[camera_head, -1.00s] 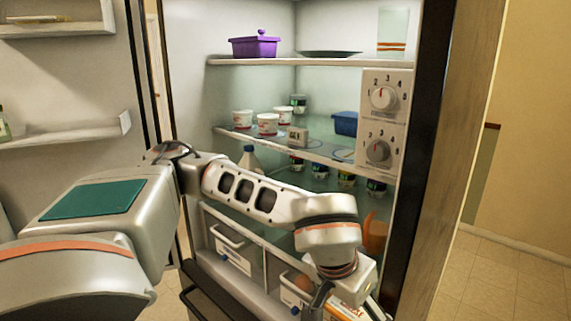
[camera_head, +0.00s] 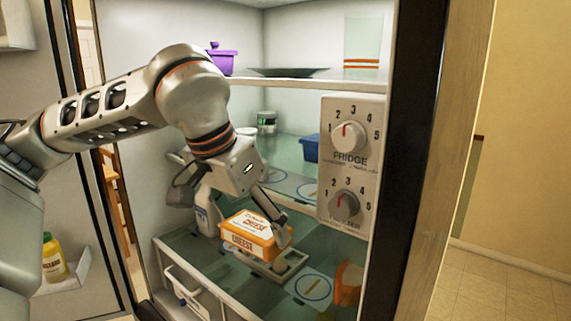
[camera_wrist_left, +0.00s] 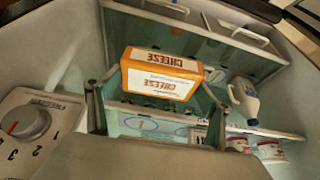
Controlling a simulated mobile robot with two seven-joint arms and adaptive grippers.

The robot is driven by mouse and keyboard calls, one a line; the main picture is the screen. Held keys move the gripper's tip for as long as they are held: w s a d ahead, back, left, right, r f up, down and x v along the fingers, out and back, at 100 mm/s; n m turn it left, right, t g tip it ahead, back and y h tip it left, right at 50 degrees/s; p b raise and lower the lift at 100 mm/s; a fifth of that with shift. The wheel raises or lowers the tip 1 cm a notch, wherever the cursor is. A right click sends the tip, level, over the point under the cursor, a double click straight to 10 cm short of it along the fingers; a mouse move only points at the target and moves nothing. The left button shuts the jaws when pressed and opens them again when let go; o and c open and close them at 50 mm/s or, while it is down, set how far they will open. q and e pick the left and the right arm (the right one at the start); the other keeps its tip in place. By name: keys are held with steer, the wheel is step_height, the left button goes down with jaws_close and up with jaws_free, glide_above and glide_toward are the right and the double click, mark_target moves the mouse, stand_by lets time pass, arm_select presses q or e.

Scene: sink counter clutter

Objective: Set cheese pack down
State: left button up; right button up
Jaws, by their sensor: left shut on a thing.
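The cheese pack (camera_head: 252,234) is an orange and white box with "CHEESE" lettering. It is inside the open fridge, over the lower glass shelf (camera_head: 215,262). My left gripper (camera_head: 258,220) reaches down from above and is shut on the pack. In the left wrist view the cheese pack (camera_wrist_left: 160,77) sits between the two fingers of my left gripper (camera_wrist_left: 155,88). I cannot tell whether the pack's underside touches the shelf. A pale rectangular frame (camera_head: 275,272) lies on the shelf just below and right of the pack. My right gripper is not in view.
A white bottle (camera_head: 207,214) stands left of the pack. An orange item (camera_head: 348,284) is at the shelf's right, near a circle mark (camera_head: 313,288). The dial panel (camera_head: 350,165) hangs at the right. The upper shelf (camera_head: 270,84) is above, with a purple pot (camera_head: 222,60).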

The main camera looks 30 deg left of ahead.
mark_target(253, 225)
arm_select(q)
steer(key=v, duration=0.3)
steer(key=shift+s+a, duration=0.15)
steer(key=shift+s+r+m, duration=0.15)
steer(key=shift+r+m, duration=0.15)
steer(key=shift+w+r, duration=0.15)
steer(key=shift+w, duration=0.1)
steer(key=w, duration=0.4)
steer(key=w+d+p, duration=0.1)
steer(key=w, duration=0.8)
steer(key=shift+d+p, duration=0.35)
steer(key=shift+w+d, duration=0.1)
steer(key=shift+w, duration=0.55)
steer(key=w+p, duration=0.1)
steer(key=w, duration=0.2)
steer(key=shift+w+d, duration=0.2)
steer(key=shift+s, duration=0.2)
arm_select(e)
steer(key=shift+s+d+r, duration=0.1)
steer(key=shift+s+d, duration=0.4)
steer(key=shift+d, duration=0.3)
arm_select(q)
steer(key=shift+f, duration=0.3)
